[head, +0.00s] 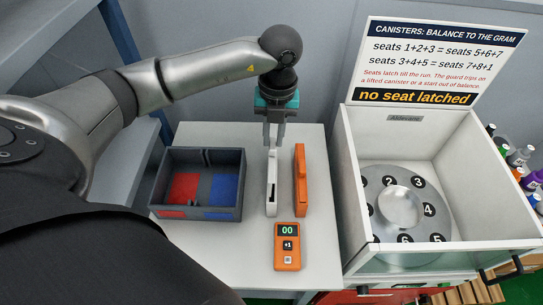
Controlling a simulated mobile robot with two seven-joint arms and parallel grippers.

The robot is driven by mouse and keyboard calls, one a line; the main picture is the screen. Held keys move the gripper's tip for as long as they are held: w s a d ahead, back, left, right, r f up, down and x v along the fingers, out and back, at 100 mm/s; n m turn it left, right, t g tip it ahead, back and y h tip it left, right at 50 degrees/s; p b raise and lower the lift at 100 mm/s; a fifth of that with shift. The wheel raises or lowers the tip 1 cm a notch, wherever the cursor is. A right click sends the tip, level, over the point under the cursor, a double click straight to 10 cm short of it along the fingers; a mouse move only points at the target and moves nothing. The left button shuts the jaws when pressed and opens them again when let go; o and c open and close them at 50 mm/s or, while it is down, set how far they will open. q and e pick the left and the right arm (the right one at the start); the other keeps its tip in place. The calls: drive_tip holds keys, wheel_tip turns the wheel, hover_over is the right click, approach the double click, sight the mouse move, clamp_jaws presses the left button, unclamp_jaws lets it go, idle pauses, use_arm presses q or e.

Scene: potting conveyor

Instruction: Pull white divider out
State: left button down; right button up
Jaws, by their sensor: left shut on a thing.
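The white divider (272,188) stands upright on edge on the white table. It is a narrow white panel between a dark two-compartment box and an orange panel. My left gripper (272,142) comes down from above and is shut on the top far end of the white divider. The orange panel (300,180) stands just right of the white divider, with a small gap. My right gripper does not show in the head view.
The dark box (195,214) with red and blue floors stands left of the divider. An orange handset (287,250) reading 00 lies in front. A white bin (352,190) with a numbered round plate (390,226) and a sign (435,60) stand right.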

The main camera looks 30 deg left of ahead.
use_arm(q)
drive_tip(key=shift+r, duration=0.2)
drive_tip(key=shift+r+p, duration=1.15)
drive_tip(key=shift+r, duration=0.15)
drive_tip(key=shift+r, duration=0.1)
wheel_tip(320, 180, up, 7)
drive_tip(key=p, duration=0.5)
idle(0.5)
